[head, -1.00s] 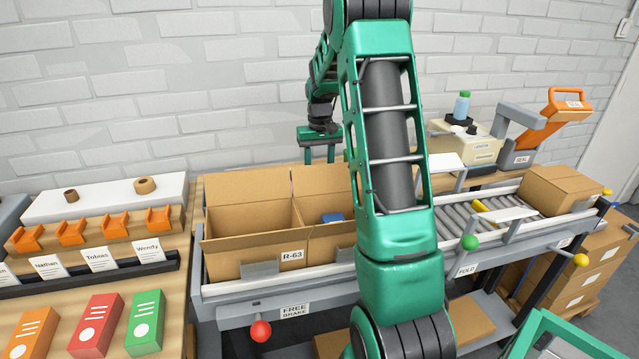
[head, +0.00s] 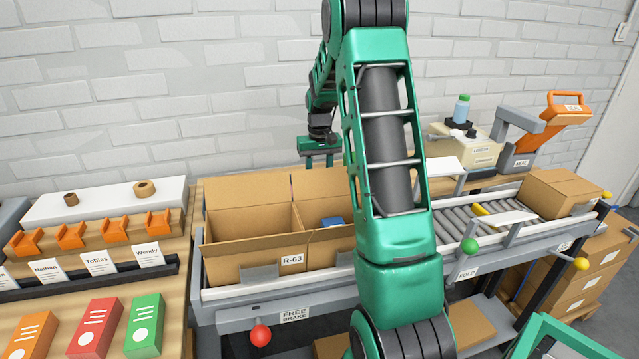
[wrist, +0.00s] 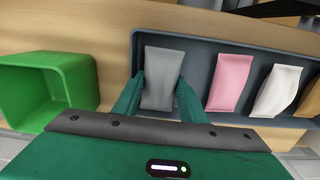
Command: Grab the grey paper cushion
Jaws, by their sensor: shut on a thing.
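The grey paper cushion (wrist: 162,78) stands at the left end of a dark tray (wrist: 205,48) in the wrist view. My gripper (wrist: 160,92) has one green finger on each side of it and is shut on it. The cushion still appears to be within the tray; whether it is lifted is hard to tell. In the head view my gripper (head: 319,160) is at the back of the bench, beyond the open boxes. The cushion cannot be made out there.
A pink cushion (wrist: 231,82), a white cushion (wrist: 276,90) and a tan one (wrist: 312,98) stand to the right in the tray. A green bin (wrist: 45,95) is to the left. Open cardboard box R-63 (head: 250,258) stands on the conveyor in front.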

